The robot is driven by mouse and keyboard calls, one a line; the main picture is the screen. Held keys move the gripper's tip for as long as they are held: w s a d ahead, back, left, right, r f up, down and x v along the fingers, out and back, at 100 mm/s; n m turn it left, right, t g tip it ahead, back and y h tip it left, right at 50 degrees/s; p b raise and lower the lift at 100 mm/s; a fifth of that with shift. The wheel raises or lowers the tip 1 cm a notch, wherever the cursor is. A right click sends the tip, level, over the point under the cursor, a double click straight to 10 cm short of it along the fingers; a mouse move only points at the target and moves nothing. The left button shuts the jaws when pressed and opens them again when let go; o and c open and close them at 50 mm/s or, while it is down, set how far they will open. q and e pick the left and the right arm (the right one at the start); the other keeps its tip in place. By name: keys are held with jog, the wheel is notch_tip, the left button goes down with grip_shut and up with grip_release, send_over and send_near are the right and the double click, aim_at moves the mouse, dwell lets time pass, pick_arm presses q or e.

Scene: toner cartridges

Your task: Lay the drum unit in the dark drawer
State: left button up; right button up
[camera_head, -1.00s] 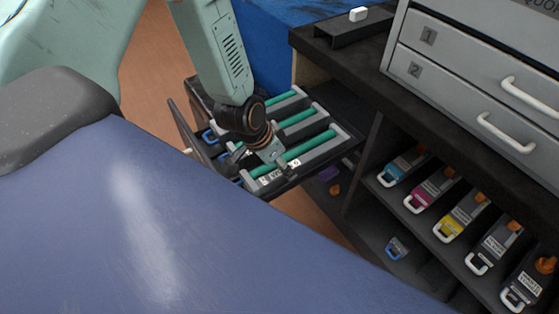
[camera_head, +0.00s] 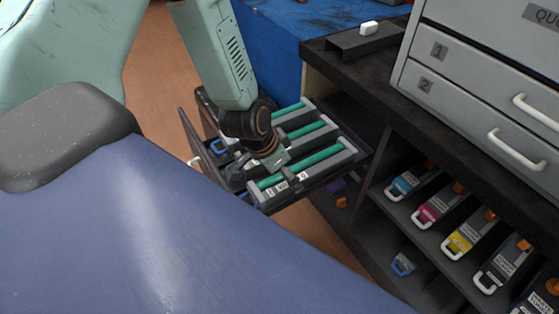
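The dark drawer (camera_head: 268,204) is pulled open at the centre. In it lie several drum units with green rollers and grey frames, side by side: a near one (camera_head: 318,160), a middle one (camera_head: 308,128) and a far one (camera_head: 290,110). White labels show on the near unit's front end. My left gripper (camera_head: 266,168) points down over the drawer, at the left part of the near unit. Its fingers are partly hidden by its wrist and blend with the units, so I cannot tell whether they grip or touch it. My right gripper is out of view.
A shelf at right holds cartridges with cyan (camera_head: 407,183), magenta (camera_head: 438,205) and yellow (camera_head: 468,234) fronts. A grey drawer cabinet (camera_head: 470,75) stands on the dark bench. A blue-handled item (camera_head: 403,263) sits low. The drawer's left side panel (camera_head: 196,140) stands up.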

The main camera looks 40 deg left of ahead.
pick_arm(q)
jog(key=shift+v, duration=2.85)
jog(key=shift+s, duration=0.1)
